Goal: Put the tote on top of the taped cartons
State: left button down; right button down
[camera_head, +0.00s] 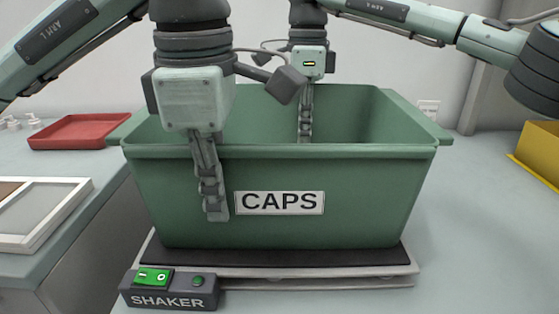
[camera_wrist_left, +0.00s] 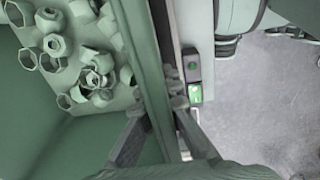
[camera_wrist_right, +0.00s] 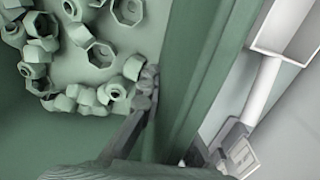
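The green tote (camera_head: 375,195), labelled CAPS, sits upright on the dark top of the shaker (camera_head: 330,262). My left gripper (camera_head: 214,205) straddles the tote's near wall, one finger outside and one inside; it looks shut on that wall, also seen in the left wrist view (camera_wrist_left: 153,75). My right gripper (camera_head: 305,125) straddles the far wall, its inner finger pressed against it. In the right wrist view the far wall (camera_wrist_right: 195,70) runs between its fingers, the outer one partly hidden. Several pale caps (camera_wrist_left: 95,75) lie inside the tote. No taped cartons show.
The shaker's control box (camera_head: 170,290) with a lit green switch stands at the front left. A red tray (camera_head: 80,131) and a white frame (camera_head: 40,225) lie on the left counter. A yellow bin (camera_head: 538,150) is at the right. The grey bench right of the tote is clear.

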aim_at(280, 157)
pick_arm(q)
jog(key=shift+w+r, duration=0.1)
jog(key=shift+r, duration=0.1)
pick_arm(e)
jog(key=shift+r, duration=0.25)
